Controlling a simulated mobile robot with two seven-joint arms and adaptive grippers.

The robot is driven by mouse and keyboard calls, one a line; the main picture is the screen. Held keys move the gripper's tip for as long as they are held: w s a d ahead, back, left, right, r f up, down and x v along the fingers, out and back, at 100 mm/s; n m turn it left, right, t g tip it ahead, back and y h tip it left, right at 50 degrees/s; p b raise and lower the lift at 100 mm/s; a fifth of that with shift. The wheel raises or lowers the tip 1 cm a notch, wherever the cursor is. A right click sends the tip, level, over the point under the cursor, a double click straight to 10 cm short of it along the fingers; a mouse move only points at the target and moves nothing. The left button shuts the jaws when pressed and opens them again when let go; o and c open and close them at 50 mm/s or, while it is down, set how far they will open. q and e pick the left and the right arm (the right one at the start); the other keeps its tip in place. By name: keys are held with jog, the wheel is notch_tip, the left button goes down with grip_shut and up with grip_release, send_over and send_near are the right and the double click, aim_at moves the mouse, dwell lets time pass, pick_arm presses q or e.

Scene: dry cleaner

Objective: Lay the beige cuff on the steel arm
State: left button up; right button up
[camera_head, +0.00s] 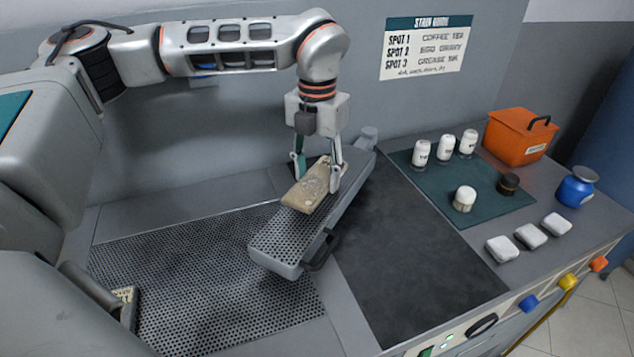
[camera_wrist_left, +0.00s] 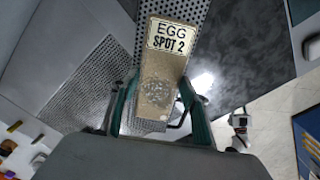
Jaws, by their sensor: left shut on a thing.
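The beige cuff (camera_head: 311,187) is between the fingers of my left gripper (camera_head: 318,172), over the perforated steel arm (camera_head: 287,240). In the left wrist view, the cuff (camera_wrist_left: 163,75) has a label reading "EGG SPOT 2" and a pale speckled stain near the fingers. My left gripper (camera_wrist_left: 160,100) is shut on the cuff's sides. The cuff looks tilted; whether it touches the steel arm I cannot tell. The steel arm (camera_wrist_left: 125,22) shows partly behind the cuff in the wrist view.
A perforated board (camera_head: 200,275) lies left, with a labelled beige piece (camera_head: 124,296) at its lower left. A dark mat (camera_head: 415,260) lies right. A green mat (camera_head: 425,190) holds several bottles. An orange box (camera_head: 518,137), blue jar (camera_head: 576,187) and white pads (camera_head: 529,236) stand further right.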

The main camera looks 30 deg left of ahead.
aim_at(317, 178)
pick_arm(q)
jog(key=shift+f, duration=1.4)
jog(key=shift+f, duration=0.1)
jog(key=shift+f, duration=0.15)
jog(key=o, duration=1)
notch_tip(317, 178, up, 12)
jog(key=shift+r, duration=0.25)
